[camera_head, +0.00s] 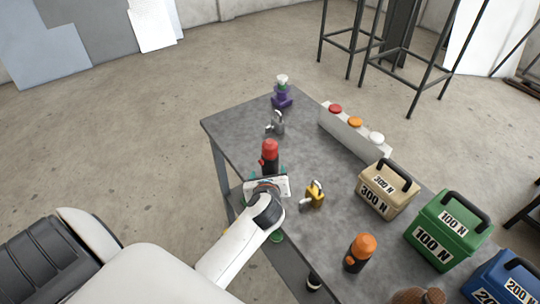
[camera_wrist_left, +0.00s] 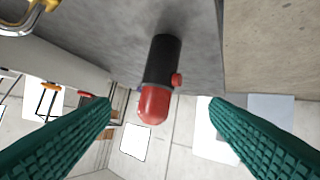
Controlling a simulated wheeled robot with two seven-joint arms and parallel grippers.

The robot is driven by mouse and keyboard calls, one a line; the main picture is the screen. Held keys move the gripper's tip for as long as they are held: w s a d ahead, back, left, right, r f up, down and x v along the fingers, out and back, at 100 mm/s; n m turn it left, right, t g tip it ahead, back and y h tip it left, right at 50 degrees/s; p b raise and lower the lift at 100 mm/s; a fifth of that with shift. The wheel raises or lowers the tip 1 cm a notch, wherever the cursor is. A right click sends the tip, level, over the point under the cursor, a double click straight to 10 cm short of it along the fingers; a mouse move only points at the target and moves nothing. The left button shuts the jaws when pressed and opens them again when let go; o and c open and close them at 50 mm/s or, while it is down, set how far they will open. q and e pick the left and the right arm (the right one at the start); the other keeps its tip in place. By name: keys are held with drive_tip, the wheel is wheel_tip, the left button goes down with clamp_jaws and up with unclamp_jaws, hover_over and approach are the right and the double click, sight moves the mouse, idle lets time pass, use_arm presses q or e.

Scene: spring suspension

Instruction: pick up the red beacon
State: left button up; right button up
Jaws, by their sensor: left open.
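The red beacon (camera_head: 269,156) stands upright on the grey table, a black cylinder with a red dome and a small red side button. In the left wrist view the beacon (camera_wrist_left: 158,80) appears upside down between my two green finger pads, with clear space on both sides. My left gripper (camera_head: 268,181) is open and empty, just in front of the beacon at the table's left edge. The gripper and hand hide the beacon's lower part in the head view. My right gripper is not in view.
An orange-topped beacon (camera_head: 360,252), a brass padlock (camera_head: 314,194), a grey padlock (camera_head: 276,123) and a purple-based item (camera_head: 282,93) stand on the table (camera_head: 235,124). Labelled boxes, tan (camera_head: 387,188), green (camera_head: 447,231) and blue (camera_head: 503,283), and a three-button panel (camera_head: 350,132) line the right.

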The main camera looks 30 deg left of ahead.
sight(270, 151)
use_arm(q)
drive_tip(key=w+a, duration=0.1)
drive_tip(key=w, duration=0.1)
drive_tip(key=w+a+m, duration=0.1)
drive_tip(key=w, duration=0.1)
drive_tip(key=w+a+m+p, duration=0.1)
drive_tip(key=w, duration=0.1)
drive_tip(key=shift+w+a+t+y, duration=0.15)
drive_tip(key=shift+a+t+y, duration=0.15)
drive_tip(key=shift+a, duration=0.1)
drive_tip(key=shift+p+x, duration=0.35)
drive_tip(key=shift+x, duration=0.45)
drive_tip(key=x, duration=0.4)
drive_tip(key=shift+w, duration=0.15)
drive_tip(key=shift+r, duration=0.15)
drive_tip(key=shift+c, duration=1.2)
drive_tip(key=c, duration=1.2)
